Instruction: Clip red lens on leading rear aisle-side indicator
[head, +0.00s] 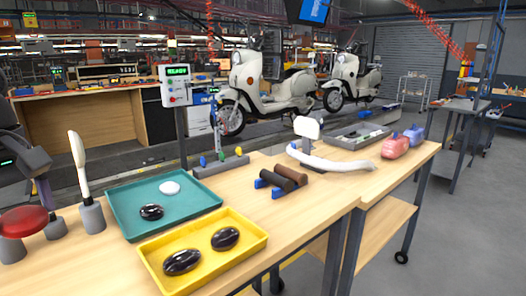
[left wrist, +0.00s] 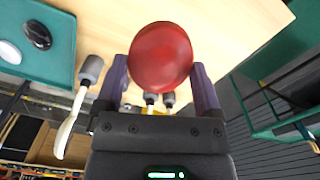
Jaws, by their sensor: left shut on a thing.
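A round red lens (head: 22,222) is at the left edge of the head view, close above a grey stand (head: 12,250). My left gripper (head: 32,205) is shut on it. In the left wrist view, the red lens (left wrist: 160,57) sits between the two purple fingers of the left gripper (left wrist: 160,75). Two cream scooters stand on the conveyor beyond the bench: a nearer one (head: 247,82) and a farther one (head: 345,78). Their rear indicators are too small to make out. My right gripper is in neither view.
The wooden bench (head: 330,195) holds a teal tray (head: 125,195), a yellow tray (head: 215,262) with dark oval parts, dark grips (head: 290,173) and a pale curved part (head: 330,163). A white-handled tool (head: 78,160) stands near my left gripper. A control box (head: 175,85) rises behind the bench.

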